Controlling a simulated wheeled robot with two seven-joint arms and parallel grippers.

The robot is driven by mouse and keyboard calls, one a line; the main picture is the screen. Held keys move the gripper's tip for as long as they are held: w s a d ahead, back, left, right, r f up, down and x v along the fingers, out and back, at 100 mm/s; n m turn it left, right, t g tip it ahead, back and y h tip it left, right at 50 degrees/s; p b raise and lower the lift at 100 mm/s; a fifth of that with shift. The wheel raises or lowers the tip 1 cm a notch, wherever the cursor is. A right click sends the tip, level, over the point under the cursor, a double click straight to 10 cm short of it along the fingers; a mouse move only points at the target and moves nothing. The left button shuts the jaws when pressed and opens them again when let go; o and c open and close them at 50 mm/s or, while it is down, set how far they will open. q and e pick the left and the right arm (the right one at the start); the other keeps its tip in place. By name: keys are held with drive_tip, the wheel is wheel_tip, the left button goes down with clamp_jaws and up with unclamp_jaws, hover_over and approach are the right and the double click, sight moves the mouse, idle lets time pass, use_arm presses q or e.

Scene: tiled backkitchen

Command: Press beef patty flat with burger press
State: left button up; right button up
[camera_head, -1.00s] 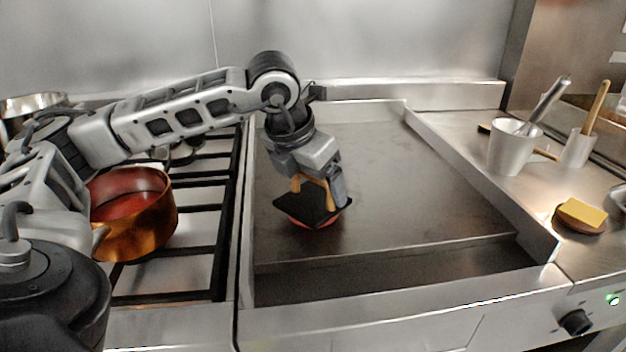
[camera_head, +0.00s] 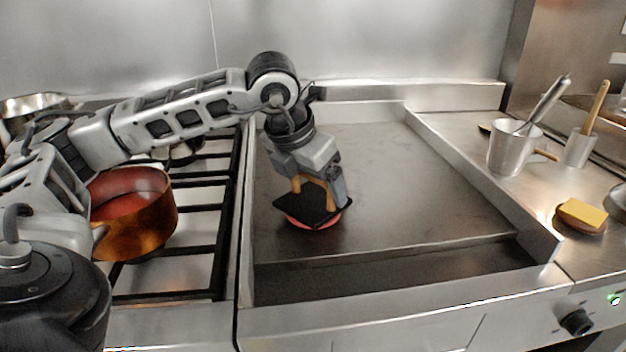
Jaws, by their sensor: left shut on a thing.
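The burger press (camera_head: 303,208) is a black square plate with a light wooden handle. It sits on top of the red beef patty (camera_head: 318,224), which lies on the griddle (camera_head: 420,195) near its left side. Only the near rim of the patty shows; the plate hides the rest. My left gripper (camera_head: 318,187) is shut on the press's handle from above. My right gripper is not in view.
A copper pot (camera_head: 140,225) stands on the black stove grates at left. The rest of the griddle is clear.

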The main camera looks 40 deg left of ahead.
use_arm(q)
drive_tip(key=shift+s+d+f, duration=0.1)
drive_tip(key=shift+r+p, duration=2.5)
drive_tip(key=shift+r, duration=1.05)
